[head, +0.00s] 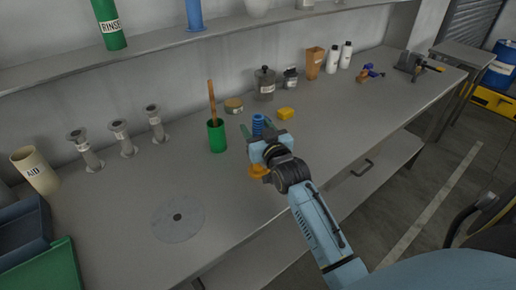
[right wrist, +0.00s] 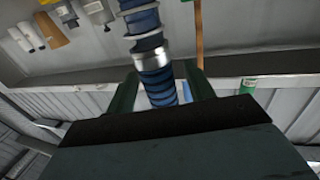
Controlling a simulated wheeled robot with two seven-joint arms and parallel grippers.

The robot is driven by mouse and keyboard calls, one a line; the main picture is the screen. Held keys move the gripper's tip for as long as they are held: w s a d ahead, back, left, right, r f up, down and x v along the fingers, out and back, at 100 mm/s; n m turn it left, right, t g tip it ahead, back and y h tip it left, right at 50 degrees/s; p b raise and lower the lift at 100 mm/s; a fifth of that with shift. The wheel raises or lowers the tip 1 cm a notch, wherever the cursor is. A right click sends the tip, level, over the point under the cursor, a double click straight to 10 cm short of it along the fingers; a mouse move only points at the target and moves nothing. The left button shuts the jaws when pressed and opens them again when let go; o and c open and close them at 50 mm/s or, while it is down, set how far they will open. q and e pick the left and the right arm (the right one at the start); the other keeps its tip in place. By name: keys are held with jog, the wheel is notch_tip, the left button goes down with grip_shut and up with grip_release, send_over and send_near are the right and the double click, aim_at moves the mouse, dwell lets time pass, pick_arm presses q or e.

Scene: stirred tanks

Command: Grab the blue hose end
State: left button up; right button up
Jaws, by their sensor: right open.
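The blue hose end (head: 258,121) is a short ribbed blue piece on the bench, just beyond my right gripper (head: 257,130). In the right wrist view the blue ribbed hose (right wrist: 143,22) has a silver collar and runs down between the two dark green fingers of my right gripper (right wrist: 163,80). The fingers are open, one on each side of it, with gaps visible beside the hose. Its lower part is hidden behind the gripper body. My left gripper is not in view.
A green cup (head: 217,138) with a wooden stick stands close left of the gripper. A yellow block (head: 286,113) lies just right. An orange item (head: 258,171) shows partly below the gripper. A glass jar (head: 265,84) stands behind.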

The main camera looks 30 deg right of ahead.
jog(key=shift+w+d, duration=0.1)
jog(key=shift+w, duration=0.6)
grip_shut()
